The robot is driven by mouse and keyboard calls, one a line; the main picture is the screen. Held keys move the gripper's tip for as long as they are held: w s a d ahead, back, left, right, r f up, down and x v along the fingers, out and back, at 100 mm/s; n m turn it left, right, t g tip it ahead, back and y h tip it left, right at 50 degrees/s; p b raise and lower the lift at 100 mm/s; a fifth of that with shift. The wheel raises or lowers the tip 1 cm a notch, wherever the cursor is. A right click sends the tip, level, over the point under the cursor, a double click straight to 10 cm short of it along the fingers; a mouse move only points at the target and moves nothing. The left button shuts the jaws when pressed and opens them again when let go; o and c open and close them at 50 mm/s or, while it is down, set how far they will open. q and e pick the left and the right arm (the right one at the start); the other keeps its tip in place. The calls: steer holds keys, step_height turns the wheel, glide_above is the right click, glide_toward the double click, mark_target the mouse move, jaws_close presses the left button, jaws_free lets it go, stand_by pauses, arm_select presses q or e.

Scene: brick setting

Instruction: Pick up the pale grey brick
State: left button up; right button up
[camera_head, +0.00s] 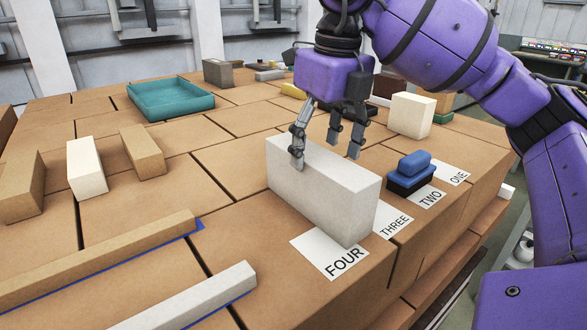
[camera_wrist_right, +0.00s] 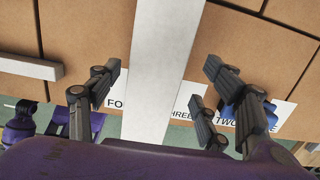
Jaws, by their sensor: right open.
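The pale grey brick (camera_head: 318,195) is a large block standing on its long narrow side on the brown stacked surface. Its near end rests by the card marked FOUR (camera_head: 338,256). My right gripper (camera_head: 326,153) is open over the top of this brick, one finger on the near side and two fingers on the far side. In the right wrist view, the brick (camera_wrist_right: 166,70) runs between the spread fingers of the gripper (camera_wrist_right: 160,82), with gaps showing on both sides.
A blue and black object (camera_head: 410,172) sits by the card marked TWO (camera_head: 430,197). A cream brick (camera_head: 411,115) stands behind it. A white brick (camera_head: 86,167), tan bricks (camera_head: 143,152) and a teal tray (camera_head: 168,98) stand left. A pale bar (camera_head: 195,300) lies in front.

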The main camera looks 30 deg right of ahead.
mark_target(320, 156)
steer(key=shift+w+f, duration=0.2)
steer(key=shift+w, duration=0.05)
steer(key=shift+f, duration=1.3)
steer(key=f, duration=0.4)
steer(key=shift+w+a+f, duration=0.2)
steer(key=shift+w+a, duration=0.1)
steer(key=shift+w, duration=0.05)
steer(key=shift+f, duration=0.15)
jaws_close()
arm_select(q)
steer(key=shift+s+a+f, duration=0.1)
steer(key=shift+s+f, duration=0.1)
steer(key=shift+s, duration=0.2)
